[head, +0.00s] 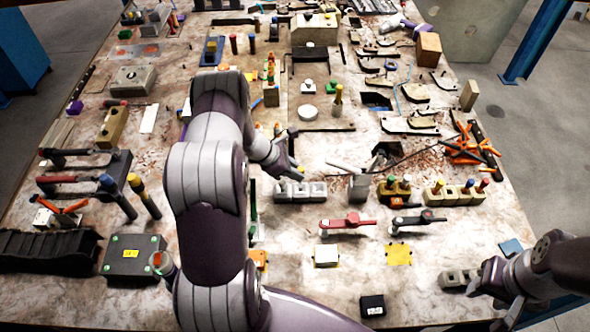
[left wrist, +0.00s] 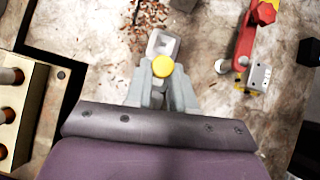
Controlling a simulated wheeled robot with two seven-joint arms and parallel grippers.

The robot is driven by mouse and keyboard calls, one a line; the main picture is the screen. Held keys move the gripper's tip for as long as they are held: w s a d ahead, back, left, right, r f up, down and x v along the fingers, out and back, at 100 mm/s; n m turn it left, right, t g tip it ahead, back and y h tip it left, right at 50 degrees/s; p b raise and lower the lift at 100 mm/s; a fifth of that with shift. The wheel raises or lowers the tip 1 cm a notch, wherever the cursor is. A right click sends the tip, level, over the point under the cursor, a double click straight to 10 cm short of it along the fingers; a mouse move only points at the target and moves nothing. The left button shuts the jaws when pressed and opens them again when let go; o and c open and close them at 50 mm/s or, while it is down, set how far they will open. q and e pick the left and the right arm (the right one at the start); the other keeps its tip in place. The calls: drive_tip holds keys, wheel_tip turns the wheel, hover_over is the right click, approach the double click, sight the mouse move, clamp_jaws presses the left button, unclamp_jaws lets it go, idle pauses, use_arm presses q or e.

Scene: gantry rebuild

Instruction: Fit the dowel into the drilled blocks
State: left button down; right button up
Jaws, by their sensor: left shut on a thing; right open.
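My left gripper (head: 291,170) is shut on a yellow-topped dowel. In the left wrist view the dowel's round yellow end (left wrist: 162,66) shows between the fingertips (left wrist: 162,82), and the fingers hide the rest. A row of pale grey drilled blocks (head: 299,192) lies just below the gripper in the head view. In the left wrist view one block (left wrist: 163,43) with a square recess lies just beyond the yellow end. I cannot tell whether the dowel touches it. My right gripper (head: 487,280) is open and empty at the lower right.
Blocks holding coloured pegs (head: 455,193) stand to the right. A red-handled tool (head: 346,222) lies in front of the grey row. A grey vise-like block (head: 358,188) is close on its right. Another grey block (head: 459,278) sits near my right gripper. The table is crowded.

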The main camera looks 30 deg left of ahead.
use_arm(q)
drive_tip(key=shift+f+b, duration=1.7)
drive_tip(key=shift+f, duration=0.3)
drive_tip(key=shift+f+b, duration=0.9)
drive_tip(key=c, duration=0.9)
unclamp_jaws()
drive_tip(key=shift+a, duration=0.1)
drive_tip(key=b+v, duration=0.2)
drive_tip(key=v, duration=1)
drive_tip(key=shift+a+r+b, duration=0.2)
drive_tip(key=shift+r+b, duration=0.1)
